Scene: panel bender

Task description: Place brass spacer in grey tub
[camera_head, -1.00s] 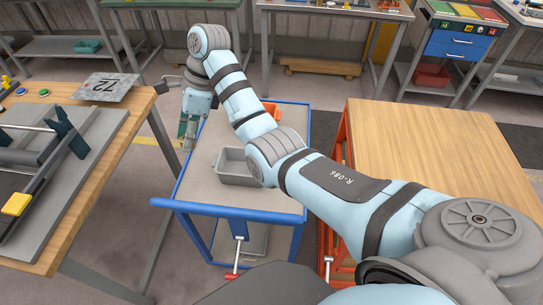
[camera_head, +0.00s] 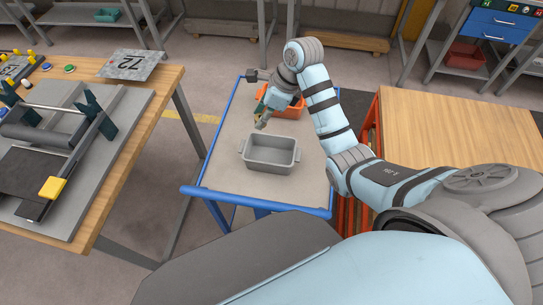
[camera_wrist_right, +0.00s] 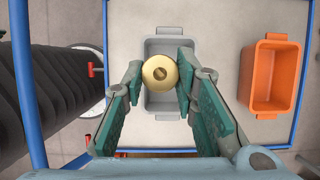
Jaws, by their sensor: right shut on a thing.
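The brass spacer (camera_wrist_right: 160,72) is a round gold piece with a centre hole, held between the fingertips of my right gripper (camera_wrist_right: 159,75) in the right wrist view. In the head view my right gripper (camera_head: 261,118) is above the cart, just behind the grey tub (camera_head: 270,160). In the right wrist view the grey tub (camera_wrist_right: 164,108) lies below the spacer, partly hidden by the fingers. The visible part of the tub's inside looks empty. The spacer is too small to make out clearly in the head view. My left gripper is not in view.
The tub stands on a blue-railed cart (camera_head: 225,170). An orange bin (camera_head: 295,108) is behind it, partly hidden by my right arm. A wooden bench (camera_head: 150,110) with a bending device is on the left; a bare wooden table (camera_head: 460,130) is on the right.

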